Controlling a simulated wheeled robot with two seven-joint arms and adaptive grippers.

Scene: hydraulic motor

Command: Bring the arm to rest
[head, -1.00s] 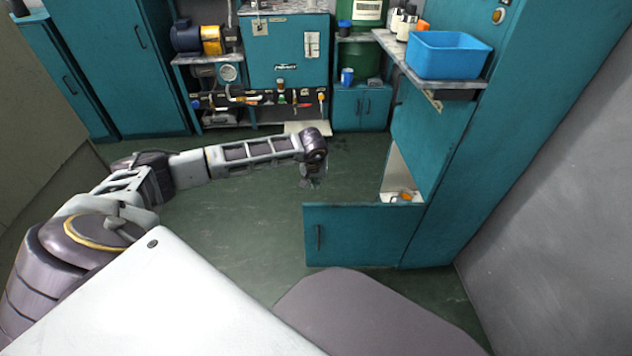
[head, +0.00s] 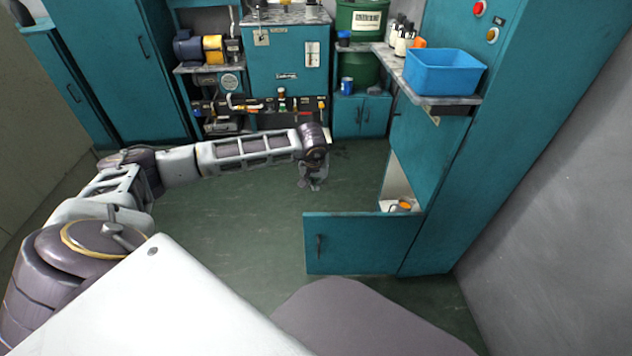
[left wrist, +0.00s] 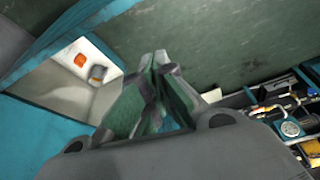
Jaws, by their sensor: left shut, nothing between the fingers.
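My left arm (head: 245,150) reaches in from the left in the head view. Its gripper (head: 312,184) hangs down at the end of the arm, over the green floor and left of the open drawer (head: 360,243). In the left wrist view the two fingers of the left gripper (left wrist: 160,62) are together at the tips, with nothing held. My right gripper is not in view.
A blue bin (head: 445,72) stands on the shelf above. A workbench (head: 286,60) and pump shelves are at the back. The floor (head: 230,225) around the arm is clear.

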